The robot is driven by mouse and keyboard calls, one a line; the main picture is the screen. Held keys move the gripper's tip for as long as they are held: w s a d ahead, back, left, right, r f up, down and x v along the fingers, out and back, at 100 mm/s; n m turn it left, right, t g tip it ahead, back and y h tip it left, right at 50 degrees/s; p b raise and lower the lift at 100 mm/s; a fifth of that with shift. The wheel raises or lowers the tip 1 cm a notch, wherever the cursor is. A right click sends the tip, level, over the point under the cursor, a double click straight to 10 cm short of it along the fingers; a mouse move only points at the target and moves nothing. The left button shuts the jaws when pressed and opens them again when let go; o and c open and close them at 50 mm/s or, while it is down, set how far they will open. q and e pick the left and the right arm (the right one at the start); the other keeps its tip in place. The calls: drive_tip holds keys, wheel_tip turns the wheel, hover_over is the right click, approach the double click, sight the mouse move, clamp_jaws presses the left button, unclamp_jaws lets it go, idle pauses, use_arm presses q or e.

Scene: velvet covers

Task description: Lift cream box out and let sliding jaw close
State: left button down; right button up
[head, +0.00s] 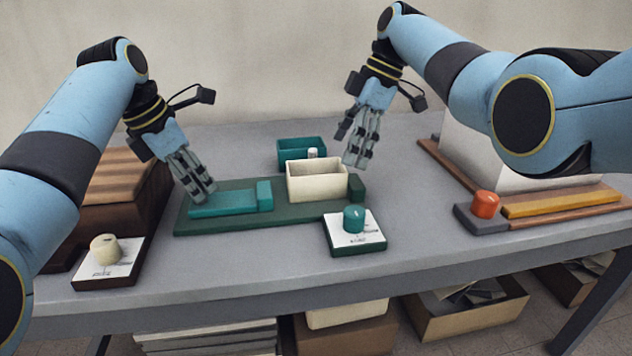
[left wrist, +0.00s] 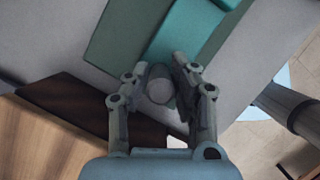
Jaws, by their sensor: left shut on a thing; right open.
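The cream box (head: 317,188), open-topped and empty as far as I see, sits upright on a dark green base (head: 228,222). It stands between the teal sliding jaw (head: 232,205), with its raised end block (head: 264,195), and a green fixed block (head: 356,188). A narrow gap shows between the teal block and the box. My left gripper (head: 204,194) is at the jaw's left end, shut on a grey round knob; its fingers (left wrist: 160,72) flank the knob (left wrist: 159,88) in the left wrist view. My right gripper (head: 354,163) is open and empty by the box's right rear corner.
A teal knob on a card (head: 354,232) is in front. A cream knob (head: 105,248) and wooden block (head: 115,185) are left; an orange knob (head: 486,204) is right.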

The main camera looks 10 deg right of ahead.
sight(334, 167)
use_arm(q)
drive_tip(key=shift+w+a+r, duration=0.1)
use_arm(e)
drive_tip(key=x, duration=0.5)
drive_tip(key=shift+a+f, duration=0.1)
drive_tip(key=shift+a, duration=0.15)
drive_tip(key=c, duration=1.3)
wheel_tip(334, 167, up, 15)
drive_tip(key=shift+r, duration=0.1)
